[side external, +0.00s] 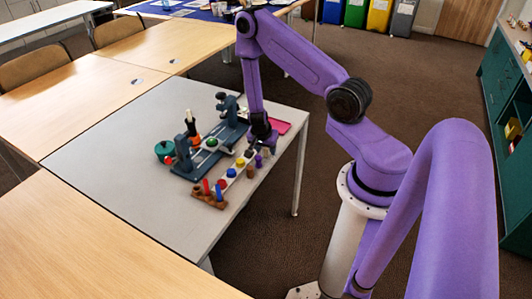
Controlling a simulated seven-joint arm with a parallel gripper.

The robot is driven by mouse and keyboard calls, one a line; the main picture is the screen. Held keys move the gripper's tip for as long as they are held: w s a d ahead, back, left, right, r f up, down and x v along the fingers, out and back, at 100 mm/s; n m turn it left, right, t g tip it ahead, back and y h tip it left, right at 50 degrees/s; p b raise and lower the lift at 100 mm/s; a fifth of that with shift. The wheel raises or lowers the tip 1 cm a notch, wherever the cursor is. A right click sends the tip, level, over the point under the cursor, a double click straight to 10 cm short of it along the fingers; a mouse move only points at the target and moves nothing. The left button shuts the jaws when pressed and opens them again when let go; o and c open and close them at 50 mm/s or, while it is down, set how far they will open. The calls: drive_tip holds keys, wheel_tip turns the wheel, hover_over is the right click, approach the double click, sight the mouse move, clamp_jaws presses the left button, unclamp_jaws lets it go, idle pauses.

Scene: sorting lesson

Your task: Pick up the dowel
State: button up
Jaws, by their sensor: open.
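My gripper (263,140) points down over the right part of the grey table, just above a row of small coloured pieces. It is small and dark in this view; I see nothing held between its fingers. I cannot tell for sure which piece is the dowel. A small purple piece (258,161) and a brown piece (250,171) stand just below my gripper. Thin upright red (206,187) and blue (219,192) sticks stand in a brown wooden holder (209,201) at the front end of the row.
A dark blue-grey apparatus (205,160) with two uprights stands left of the row. A green round thing (164,150) is beside it, and a pink-red flat piece (280,127) lies behind my gripper. The grey table's (110,165) left part is clear.

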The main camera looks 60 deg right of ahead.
drive_tip(key=shift+d+f, duration=0.25)
drive_tip(key=shift+f, duration=0.4)
clamp_jaws()
drive_tip(key=shift+r, duration=0.1)
